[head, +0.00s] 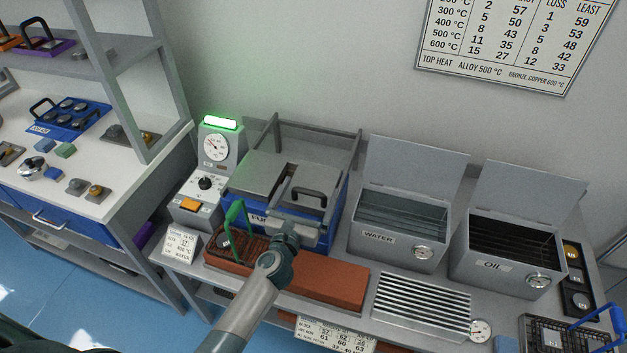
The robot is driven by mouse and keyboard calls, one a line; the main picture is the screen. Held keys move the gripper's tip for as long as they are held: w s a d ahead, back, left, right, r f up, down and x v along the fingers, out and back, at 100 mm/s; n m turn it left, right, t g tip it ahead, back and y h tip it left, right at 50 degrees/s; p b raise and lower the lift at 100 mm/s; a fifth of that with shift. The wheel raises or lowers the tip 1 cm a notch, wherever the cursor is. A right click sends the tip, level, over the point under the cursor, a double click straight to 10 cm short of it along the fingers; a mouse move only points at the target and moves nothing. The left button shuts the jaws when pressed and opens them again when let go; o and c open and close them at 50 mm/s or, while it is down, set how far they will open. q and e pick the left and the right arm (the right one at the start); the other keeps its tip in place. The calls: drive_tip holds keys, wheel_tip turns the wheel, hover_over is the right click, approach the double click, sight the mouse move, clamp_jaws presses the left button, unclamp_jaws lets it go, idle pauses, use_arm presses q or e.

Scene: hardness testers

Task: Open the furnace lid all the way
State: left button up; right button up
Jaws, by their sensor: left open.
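The furnace (333,222) is a blue box with a grey top, standing in the middle of the bench. Its grey lid (252,170) lies flat and looks closed, with a black bar handle (309,192) near its front right. My left gripper (297,205) is open, over the front of the furnace at the handle. I cannot tell whether its fingers touch the handle. My wrist and gripper hide part of the furnace front. My right gripper is not in view.
A gauge and control box (214,150) with a lit green lamp stands left of the furnace. A green-handled rack (225,245) and brick-red slab (325,284) lie in front. The water tank (398,247) and oil tank (500,272) stand right, lids up. A grey frame rises behind the furnace.

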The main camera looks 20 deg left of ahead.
sight(315, 189)
use_arm(q)
drive_tip(key=shift+w+d, duration=0.1)
drive_tip(key=shift+w, duration=1.9)
drive_tip(key=c, duration=1.5)
drive_tip(key=shift+w, duration=0.55)
drive_tip(key=w+b, duration=0.1)
drive_tip(key=w, duration=0.3)
drive_tip(key=w+b, duration=0.1)
drive_tip(key=w, duration=0.3)
drive_tip(key=w+b, duration=0.1)
drive_tip(key=w, duration=0.2)
drive_tip(key=shift+w+d+f, duration=0.1)
drive_tip(key=shift+w+d, duration=0.15)
drive_tip(key=shift+w, duration=0.15)
drive_tip(key=w+b, duration=0.1)
drive_tip(key=w, duration=0.2)
drive_tip(key=shift+w, duration=0.2)
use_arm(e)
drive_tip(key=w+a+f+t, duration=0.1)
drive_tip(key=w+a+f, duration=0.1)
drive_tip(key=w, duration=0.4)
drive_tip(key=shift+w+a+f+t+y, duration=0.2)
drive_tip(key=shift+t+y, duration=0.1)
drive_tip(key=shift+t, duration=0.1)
use_arm(q)
drive_tip(key=o, duration=1.5)
